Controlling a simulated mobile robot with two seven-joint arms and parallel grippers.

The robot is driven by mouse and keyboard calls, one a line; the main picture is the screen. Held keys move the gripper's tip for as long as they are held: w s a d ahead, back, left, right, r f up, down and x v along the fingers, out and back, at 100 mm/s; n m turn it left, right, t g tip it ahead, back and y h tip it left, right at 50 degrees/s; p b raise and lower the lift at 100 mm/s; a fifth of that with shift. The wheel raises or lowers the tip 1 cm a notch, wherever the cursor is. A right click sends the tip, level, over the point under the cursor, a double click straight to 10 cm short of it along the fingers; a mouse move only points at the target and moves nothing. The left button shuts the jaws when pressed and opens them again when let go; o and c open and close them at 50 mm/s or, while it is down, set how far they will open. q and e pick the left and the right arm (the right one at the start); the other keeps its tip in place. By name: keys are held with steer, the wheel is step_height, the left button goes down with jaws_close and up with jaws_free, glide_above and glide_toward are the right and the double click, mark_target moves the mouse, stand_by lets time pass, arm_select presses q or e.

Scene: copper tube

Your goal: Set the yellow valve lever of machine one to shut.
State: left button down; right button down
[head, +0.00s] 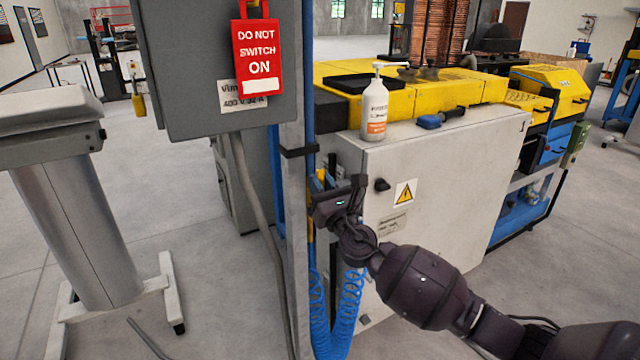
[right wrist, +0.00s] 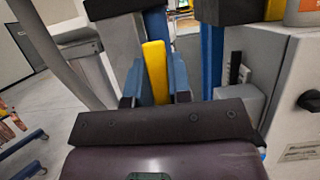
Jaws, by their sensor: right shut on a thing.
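The yellow valve lever (right wrist: 155,72) stands close to upright between the two blue fingers of my right gripper (right wrist: 156,82) in the right wrist view. The fingers are shut on it, one on each side. In the head view only a small piece of the yellow lever (head: 320,175) shows above my right gripper (head: 321,184), beside the grey post. My wrist and the gripper body hide the lower part of the lever, and the valve body cannot be made out. My left gripper is not in view.
A grey post (head: 297,230) with blue pipe stands just left of my right gripper; coiled blue hoses (head: 335,305) hang below. The white machine cabinet (head: 455,190) is close on the right, with a pump bottle (head: 375,110) on top. A red tag (head: 257,58) hangs on a grey box.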

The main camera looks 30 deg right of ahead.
steer(key=shift+d, duration=0.1)
steer(key=d+f+m+g+h+p, duration=0.2)
steer(key=d+f+m+h, duration=0.1)
steer(key=m, duration=0.8)
steer(key=d+f+m+g+h+p, duration=0.2)
steer(key=d+f+m+g+h, duration=0.1)
steer(key=m, duration=0.8)
steer(key=shift+d+f+m+g+h, duration=0.3)
steer(key=shift+d+f+h, duration=0.1)
steer(key=shift+f+h, duration=0.2)
steer(key=shift+w, duration=0.1)
steer(key=c, duration=1)
jaws_free()
steer(key=shift+c, duration=0.2)
